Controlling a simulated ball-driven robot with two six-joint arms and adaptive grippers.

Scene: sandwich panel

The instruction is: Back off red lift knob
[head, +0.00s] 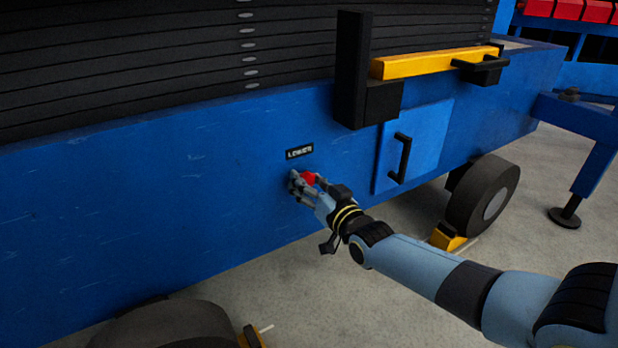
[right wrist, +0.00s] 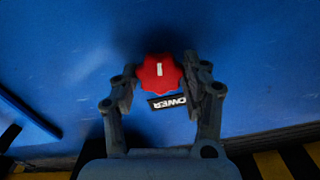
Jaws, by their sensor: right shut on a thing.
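The red lift knob (head: 308,178) sits on the blue side panel, below a small black label (head: 299,152) that reads "LOWER". In the right wrist view the knob (right wrist: 160,79) is a lobed red disc with a short white mark near its middle. My right gripper (head: 303,182) is at the knob, its fingers partly covering it in the head view. In the right wrist view my right gripper (right wrist: 163,85) has one finger on each side of the knob, shut on it. My left gripper is not in view.
A yellow bar (head: 433,62) and a black upright (head: 352,66) stick out above and right. A blue door (head: 425,142) with a black handle is right of the knob. A wheel (head: 484,196) with a yellow chock (head: 447,237) stands lower right. Panel left of the knob is clear.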

